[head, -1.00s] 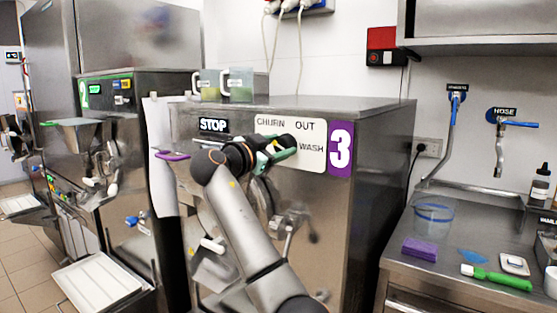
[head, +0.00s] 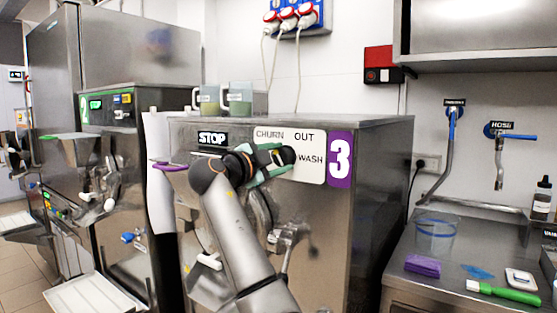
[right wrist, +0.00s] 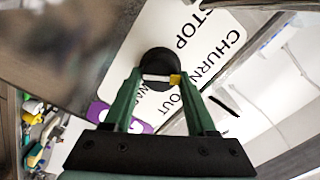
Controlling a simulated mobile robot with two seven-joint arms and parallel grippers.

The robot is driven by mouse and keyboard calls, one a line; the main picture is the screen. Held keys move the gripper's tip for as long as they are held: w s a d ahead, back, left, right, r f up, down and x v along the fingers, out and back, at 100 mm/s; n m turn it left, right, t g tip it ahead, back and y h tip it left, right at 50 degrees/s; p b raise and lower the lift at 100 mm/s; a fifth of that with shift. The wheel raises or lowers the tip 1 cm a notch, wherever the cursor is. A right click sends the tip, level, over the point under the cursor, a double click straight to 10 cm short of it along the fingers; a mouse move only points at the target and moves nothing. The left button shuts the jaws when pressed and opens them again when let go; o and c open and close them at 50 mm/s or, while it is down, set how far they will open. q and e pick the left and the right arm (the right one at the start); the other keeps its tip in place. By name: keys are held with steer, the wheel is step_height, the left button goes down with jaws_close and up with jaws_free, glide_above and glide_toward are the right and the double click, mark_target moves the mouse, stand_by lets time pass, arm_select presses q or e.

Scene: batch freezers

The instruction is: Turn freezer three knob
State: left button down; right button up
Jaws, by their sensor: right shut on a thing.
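Freezer three (head: 330,250) is a steel cabinet with a purple "3" label (head: 340,160). My right gripper (head: 282,156), with green fingers, is at the dial plate and shut on the black round knob (head: 289,155). In the right wrist view, the knob (right wrist: 158,60) sits between the fingertips (right wrist: 158,78), with a white bar and a yellow tip. The knob's exact setting is hard to tell. My left gripper is not in view.
Two cups (head: 238,100) stand on top of the freezer. A spout with a lever (head: 288,240) is below the dial plate. Freezer two (head: 110,105) stands at left. A steel counter (head: 400,275) at right holds a clear container (head: 437,232), purple sponge (head: 423,265) and green brush (head: 503,292).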

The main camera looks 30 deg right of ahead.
steer(key=shift+r, duration=0.15)
steer(key=o, duration=1.4)
steer(key=shift+d, duration=0.1)
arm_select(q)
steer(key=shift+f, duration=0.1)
arm_select(e)
steer(key=shift+a, duration=0.4)
arm_select(q)
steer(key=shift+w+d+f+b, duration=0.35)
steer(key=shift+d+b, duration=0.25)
steer(key=shift+b, duration=0.4)
arm_select(e)
steer(key=v, duration=1.2)
steer(key=shift+s+d, duration=0.1)
